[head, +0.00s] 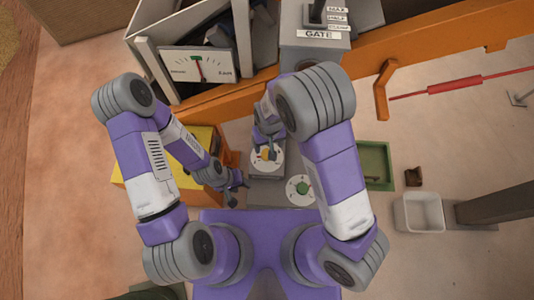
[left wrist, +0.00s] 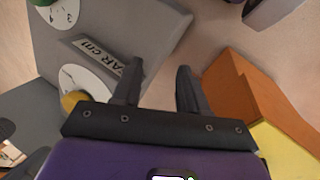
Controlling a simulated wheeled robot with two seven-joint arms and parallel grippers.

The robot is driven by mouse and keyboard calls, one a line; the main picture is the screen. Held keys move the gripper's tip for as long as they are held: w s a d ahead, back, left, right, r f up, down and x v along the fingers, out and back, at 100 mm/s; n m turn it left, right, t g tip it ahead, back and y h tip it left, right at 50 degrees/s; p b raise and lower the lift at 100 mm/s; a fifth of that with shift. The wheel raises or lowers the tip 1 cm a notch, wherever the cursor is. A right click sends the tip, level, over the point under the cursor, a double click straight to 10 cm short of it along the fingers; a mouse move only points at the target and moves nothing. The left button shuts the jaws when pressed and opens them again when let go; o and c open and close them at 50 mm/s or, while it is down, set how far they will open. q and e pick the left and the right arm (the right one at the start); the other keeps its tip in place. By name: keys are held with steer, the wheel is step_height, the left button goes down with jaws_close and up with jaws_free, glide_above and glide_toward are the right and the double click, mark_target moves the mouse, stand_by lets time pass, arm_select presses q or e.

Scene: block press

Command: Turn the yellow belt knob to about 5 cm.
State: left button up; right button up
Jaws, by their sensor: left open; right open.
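The yellow belt knob (head: 265,155) sits on a white dial on the grey panel, partly hidden by my right gripper (head: 270,142), which is open right over it. I cannot tell whether the fingers touch the knob. The knob's edge also shows in the left wrist view (left wrist: 72,101), partly cut off by the gripper body. A label ending in "AR cm" (left wrist: 98,55) lies beside its dial. My left gripper (head: 236,190) is open and empty, to the lower left of the knob. Its fingers show in the left wrist view (left wrist: 160,88).
A second dial with a green knob (head: 301,188) is at the lower right of the panel. A yellow and orange block (head: 205,140) stands left of the panel. A gauge (head: 198,66) and a grey GATE box (head: 316,45) are behind. A green tray (head: 375,165) and white bin (head: 418,212) lie right.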

mark_target(267, 152)
steer(key=shift+w+a, duration=0.1)
steer(key=shift+a, duration=0.1)
steer(key=shift+f, duration=0.3)
step_height(267, 152, down, 7)
steer(key=b, duration=0.3)
steer(key=shift+r, duration=0.2)
steer(key=c, duration=1.1)
